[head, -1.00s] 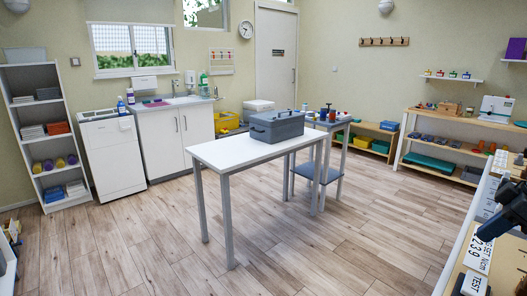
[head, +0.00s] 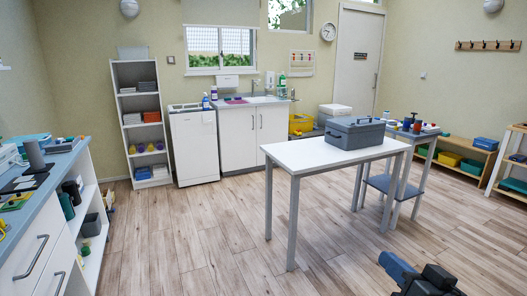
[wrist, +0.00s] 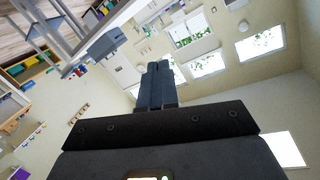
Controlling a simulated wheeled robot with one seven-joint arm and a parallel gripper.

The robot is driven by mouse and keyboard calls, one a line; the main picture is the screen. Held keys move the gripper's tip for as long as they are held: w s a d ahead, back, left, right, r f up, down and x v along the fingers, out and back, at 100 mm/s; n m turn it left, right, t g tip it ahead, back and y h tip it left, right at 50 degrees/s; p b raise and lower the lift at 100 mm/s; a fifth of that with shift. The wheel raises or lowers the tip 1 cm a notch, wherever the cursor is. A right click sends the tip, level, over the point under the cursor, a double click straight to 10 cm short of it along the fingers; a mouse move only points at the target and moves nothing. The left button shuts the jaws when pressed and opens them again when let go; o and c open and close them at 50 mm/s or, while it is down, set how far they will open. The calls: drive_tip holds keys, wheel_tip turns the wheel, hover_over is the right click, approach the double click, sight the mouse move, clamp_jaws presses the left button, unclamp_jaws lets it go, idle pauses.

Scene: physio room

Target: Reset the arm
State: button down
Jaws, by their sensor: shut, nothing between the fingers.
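My gripper is shut and empty in the wrist view (wrist: 155,70), its dark fingers together and pointing out into the room. The wrist view is tilted, with windows and wall to the right and shelving to the left. In the head view a dark blue-grey part of my arm (head: 415,275) shows at the bottom right edge. The gripper touches nothing that I can see.
A white table (head: 330,153) with a grey lidded box (head: 354,135) stands ahead. A small trolley (head: 388,188) with bottles is behind it. A counter with drawers (head: 38,225) lies at the left. The wooden floor (head: 190,245) between is clear.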

drive_tip(key=s+a+f+m+h, duration=0.1)
drive_tip(key=s+a+f, duration=0.15)
drive_tip(key=s, duration=0.45)
drive_tip(key=s+a+f+m+h, duration=0.1)
drive_tip(key=s+a+f+h, duration=0.15)
drive_tip(key=s, duration=0.35)
drive_tip(key=s+a+f+m+h, duration=0.1)
drive_tip(key=s+a+f, duration=0.1)
drive_tip(key=s+f, duration=0.35)
drive_tip(key=s+d+r+n, duration=0.2)
drive_tip(key=s+r, duration=0.1)
drive_tip(key=s, duration=0.7)
drive_tip(key=s+d+r+n+g+y, duration=0.1)
drive_tip(key=s+d+r+n, duration=0.1)
drive_tip(key=s, duration=0.9)
drive_tip(key=shift+s+r+n, duration=0.2)
drive_tip(key=shift+r+n, duration=0.2)
drive_tip(key=shift+n, duration=0.3)
drive_tip(key=shift+y, duration=0.25)
